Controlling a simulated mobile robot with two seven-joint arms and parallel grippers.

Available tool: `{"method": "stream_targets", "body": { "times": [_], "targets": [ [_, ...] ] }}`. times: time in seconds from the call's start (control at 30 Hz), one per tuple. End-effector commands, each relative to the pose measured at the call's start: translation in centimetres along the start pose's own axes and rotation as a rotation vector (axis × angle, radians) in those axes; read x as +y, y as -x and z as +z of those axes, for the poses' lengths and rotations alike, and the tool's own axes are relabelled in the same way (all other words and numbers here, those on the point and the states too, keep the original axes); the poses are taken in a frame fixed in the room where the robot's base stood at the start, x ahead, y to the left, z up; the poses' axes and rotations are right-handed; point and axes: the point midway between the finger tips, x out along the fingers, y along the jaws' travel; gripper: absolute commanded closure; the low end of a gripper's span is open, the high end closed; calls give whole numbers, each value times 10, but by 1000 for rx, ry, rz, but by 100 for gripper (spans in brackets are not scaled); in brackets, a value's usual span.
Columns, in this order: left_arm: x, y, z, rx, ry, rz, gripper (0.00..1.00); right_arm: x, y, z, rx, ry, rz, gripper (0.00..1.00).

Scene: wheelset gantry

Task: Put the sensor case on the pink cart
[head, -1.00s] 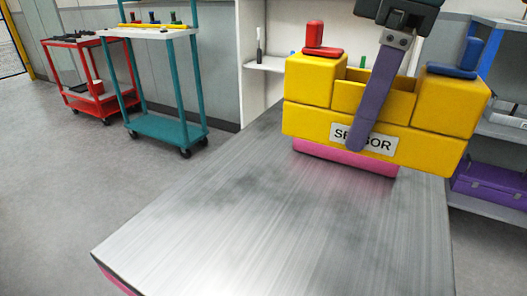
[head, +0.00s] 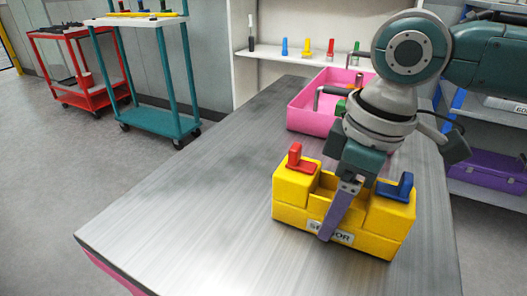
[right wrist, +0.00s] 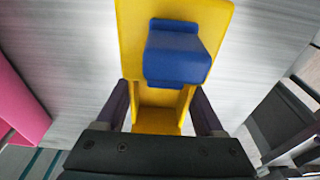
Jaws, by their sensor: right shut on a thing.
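The yellow sensor case (head: 290,218), with a red piece and a blue piece on top and a "SENSOR" label, is at the near right of the metal top (head: 190,200) of the pink cart. Pink shows along that top's lower left edge. My right gripper (head: 342,212) is shut on the case's middle, one purple finger down its labelled face. In the right wrist view, the case (right wrist: 175,15) sits between both fingers. The case is upright and at or just above the top; I cannot tell if it touches. My left gripper is not in view.
A pink open bin (head: 310,117) holding some items stands behind the case on the same top. A shelf (head: 285,60) with coloured pieces is at the back. Teal (head: 160,122) and red (head: 75,95) carts stand at left. The top's left part is clear.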

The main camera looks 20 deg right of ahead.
Motion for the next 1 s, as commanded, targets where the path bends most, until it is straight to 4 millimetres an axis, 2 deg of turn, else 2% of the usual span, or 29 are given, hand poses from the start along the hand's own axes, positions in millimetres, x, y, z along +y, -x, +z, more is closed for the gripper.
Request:
{"method": "stream_targets", "body": {
  "times": [0.33, 0.37, 0.6, 0.87, 1.0],
  "targets": [
    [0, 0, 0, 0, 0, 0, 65, 0, -3, 0, 1, -1, 1, 100],
    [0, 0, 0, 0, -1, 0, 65, 0, -3, 0, 0, -1, 1, 28],
    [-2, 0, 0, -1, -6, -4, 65, 0, -3, 0, 0, 0, 0, 1],
    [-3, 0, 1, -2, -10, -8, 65, 0, -2, 0, 1, 0, 1, 0],
    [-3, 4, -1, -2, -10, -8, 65, 1, 12, -1, 2, 0, 1, 0]
  ]
}}
